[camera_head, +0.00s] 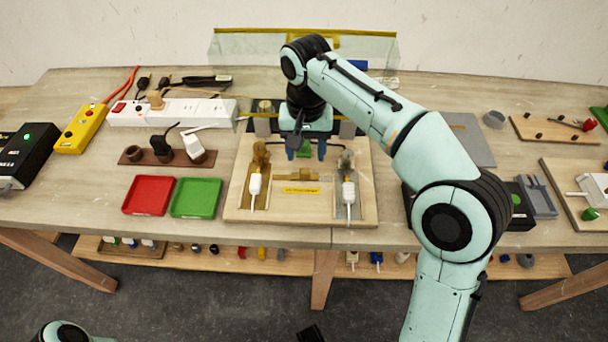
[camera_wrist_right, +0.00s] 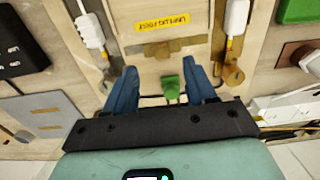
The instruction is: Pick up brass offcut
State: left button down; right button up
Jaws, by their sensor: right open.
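The brass offcut appears to be the brass-coloured piece (camera_head: 297,175) lying flat on the wooden board (camera_head: 240,205), just behind a yellow label. In the right wrist view the brass piece (camera_wrist_right: 170,50) is a flat strip between the label and my fingers. My right gripper (camera_head: 306,153) is over the board, a little behind the brass piece. Its blue fingers (camera_wrist_right: 160,68) are apart with nothing gripped. A green part (camera_wrist_right: 172,88) sits beneath, between the fingers in that view. My left gripper does not show.
White connectors with cords (camera_head: 255,184) (camera_head: 348,190) flank the brass piece on metal plates. Red (camera_head: 148,195) and green (camera_head: 196,197) trays stand left of the board. A clear panel with a yellow top edge (camera_head: 240,30) stands behind. Some bare table lies right of the board.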

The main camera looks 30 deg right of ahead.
aim_at(305, 173)
notch_tip(305, 173, down, 2)
jog(key=shift+w+f, duration=0.1)
jog(key=shift+f, duration=0.15)
notch_tip(305, 173, down, 5)
jog(key=shift+b, duration=0.95)
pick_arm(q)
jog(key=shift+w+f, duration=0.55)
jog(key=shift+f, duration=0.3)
pick_arm(e)
grip_shut()
